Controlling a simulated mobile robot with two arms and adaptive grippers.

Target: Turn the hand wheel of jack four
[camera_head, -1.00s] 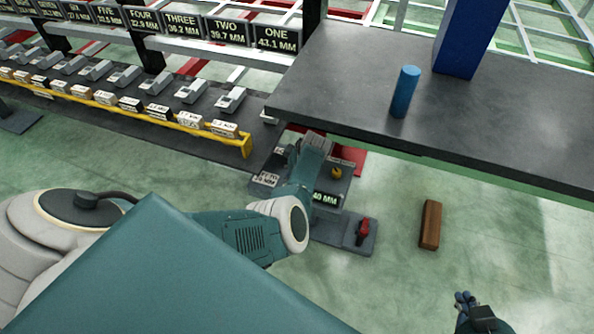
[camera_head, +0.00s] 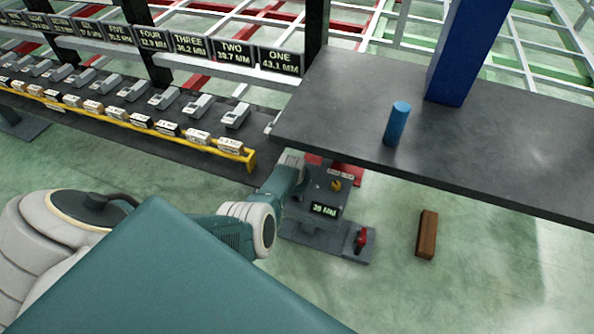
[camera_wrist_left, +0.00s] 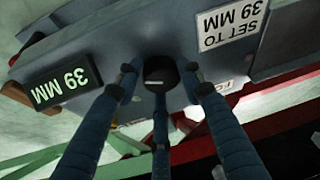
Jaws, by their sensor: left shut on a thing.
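A grey jack unit (camera_head: 318,238) stands on the floor beside the dark table. Its lit display (camera_head: 324,210) reads 39 MM. In the left wrist view the same display (camera_wrist_left: 62,82) shows upside down, and a white label (camera_wrist_left: 231,22) reads SET TO 39 MM. A dark round hub (camera_wrist_left: 160,70), which looks like the hand wheel, sits on the jack's face. My left gripper (camera_wrist_left: 160,79) is shut on it, with blue fingers around it. In the head view my left arm hides this contact. My right gripper is out of view.
A yellow knob (camera_head: 336,185) and a red handle (camera_head: 361,238) are on the jack. The dark tabletop (camera_head: 340,95) overhangs close by, bearing a blue cylinder (camera_head: 397,124). A brown block (camera_head: 428,234) lies on open floor. A yellow-railed rack (camera_head: 250,160) stands left.

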